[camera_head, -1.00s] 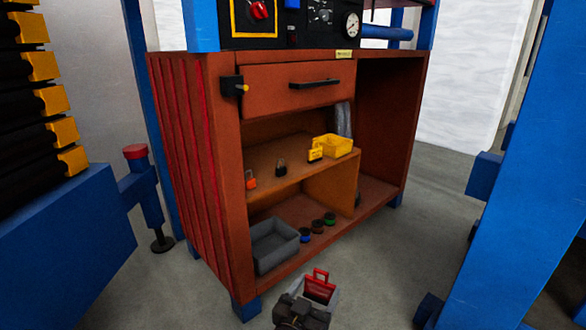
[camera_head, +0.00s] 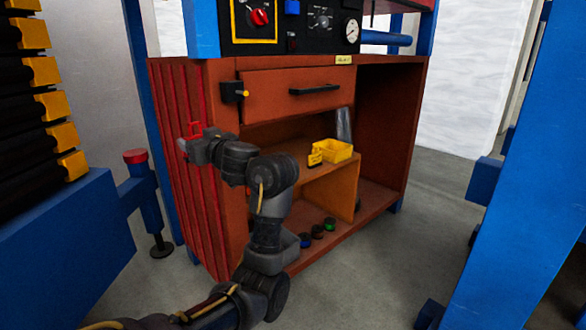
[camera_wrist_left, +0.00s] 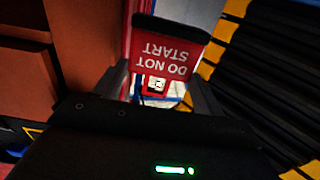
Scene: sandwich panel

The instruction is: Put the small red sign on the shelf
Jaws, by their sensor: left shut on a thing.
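The small red sign (camera_wrist_left: 165,58) reads "DO NOT START" upside down in the left wrist view, with a dark edge strip on top. My left gripper (camera_wrist_left: 160,88) is shut on it. In the head view, the sign's red outline (camera_head: 194,129) shows at my left gripper (camera_head: 185,145), in front of the cabinet's left side panel and apart from the shelf. The shelf (camera_head: 311,175) is the middle board inside the open cabinet, to the right of the gripper. My arm hides its left part. My right gripper is not in view.
A yellow bin (camera_head: 338,151) and a yellow padlock (camera_head: 316,158) stand on the shelf's right part. Several small round items (camera_head: 317,231) lie on the bottom board. A drawer (camera_head: 300,90) and a black latch (camera_head: 232,91) sit above the opening.

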